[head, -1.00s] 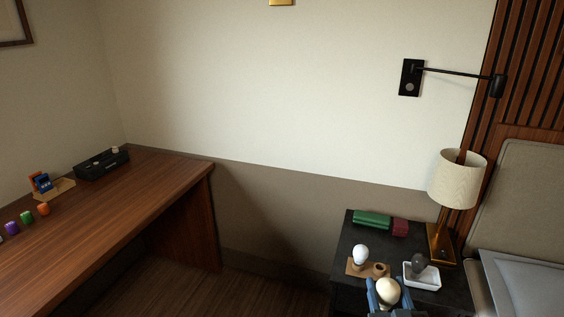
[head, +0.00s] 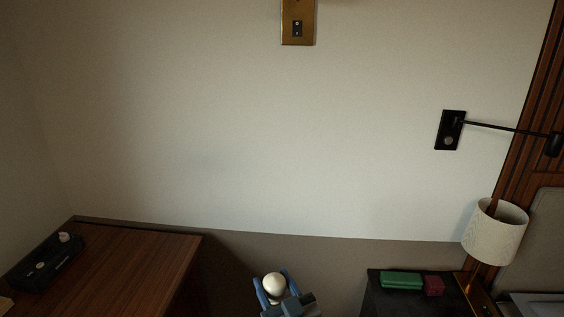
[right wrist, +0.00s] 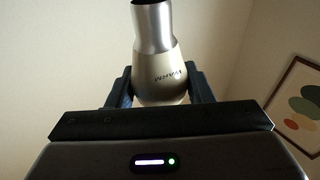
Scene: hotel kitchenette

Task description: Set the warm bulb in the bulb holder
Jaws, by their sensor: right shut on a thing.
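The warm bulb (head: 274,283) has a pale cream globe in the head view. In the right wrist view the warm bulb (right wrist: 158,75) shows a silvery metal base pointing up and lettering that seems to read WARM, upside down. My right gripper (head: 273,287) is shut on its globe, with a dark finger on each side in the right wrist view (right wrist: 159,88). It holds the bulb in the air, between the desk and the nightstand in the head view. My left gripper is not in view.
A brass wall plate (head: 298,28) with a switch is at the top, cut off by the frame. The wooden desk (head: 135,262) is at left with a black box (head: 45,265). The dark nightstand (head: 385,302) bears green and red items and a lamp (head: 495,232).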

